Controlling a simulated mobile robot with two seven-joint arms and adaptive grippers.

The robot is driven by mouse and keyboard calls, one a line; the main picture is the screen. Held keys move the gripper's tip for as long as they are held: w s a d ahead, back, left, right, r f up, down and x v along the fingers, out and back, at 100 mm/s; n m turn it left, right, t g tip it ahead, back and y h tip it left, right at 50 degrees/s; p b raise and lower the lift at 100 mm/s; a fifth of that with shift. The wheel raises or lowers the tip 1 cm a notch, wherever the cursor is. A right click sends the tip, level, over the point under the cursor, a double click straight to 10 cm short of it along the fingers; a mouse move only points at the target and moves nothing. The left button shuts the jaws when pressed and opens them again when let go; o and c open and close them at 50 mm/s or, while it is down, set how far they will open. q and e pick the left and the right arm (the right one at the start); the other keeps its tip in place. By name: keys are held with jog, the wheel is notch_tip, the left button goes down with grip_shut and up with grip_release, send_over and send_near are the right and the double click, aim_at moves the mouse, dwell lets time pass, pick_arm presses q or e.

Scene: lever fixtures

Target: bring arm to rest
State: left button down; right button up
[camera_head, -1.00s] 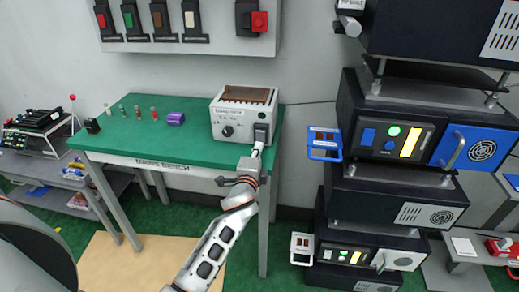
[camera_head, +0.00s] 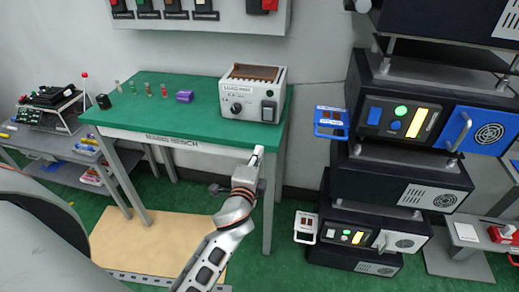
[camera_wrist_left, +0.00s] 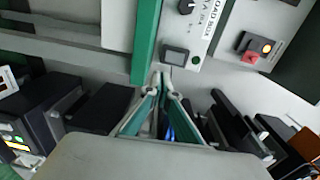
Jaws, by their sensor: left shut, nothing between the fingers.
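My left gripper (camera_head: 257,155) is shut and empty in the head view. It is held in the air in front of the green bench (camera_head: 160,118), below its front right edge. A white box (camera_head: 250,95) with a dark knob and a dark switch (camera_head: 268,111) on its front stands on the bench's right end. The gripper appears apart from the box. In the left wrist view the closed fingers (camera_wrist_left: 161,85) point toward a pale panel (camera_wrist_left: 205,30) with a knob and a dark switch. My right gripper is not in view.
A stack of dark machines (camera_head: 400,150) with a blue handle frame (camera_head: 331,122) stands to the right. Small coloured cylinders and a purple block (camera_head: 184,96) sit on the bench. A grey side shelf (camera_head: 65,145) stands at left. Green floor is open below the gripper.

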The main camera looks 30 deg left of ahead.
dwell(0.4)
pick_arm(q)
jog(key=s+d+f+n+g+h, duration=0.3)
jog(key=s+d+f+n, duration=0.1)
jog(key=s+f, duration=0.8)
jog(key=s+d+f+n+g+h, duration=0.3)
jog(key=s+f+n, duration=0.4)
jog(key=s+f, duration=0.5)
jog(key=shift+s+d+h, duration=0.35)
jog(key=shift+s+h, duration=0.05)
jog(key=shift+s, duration=0.4)
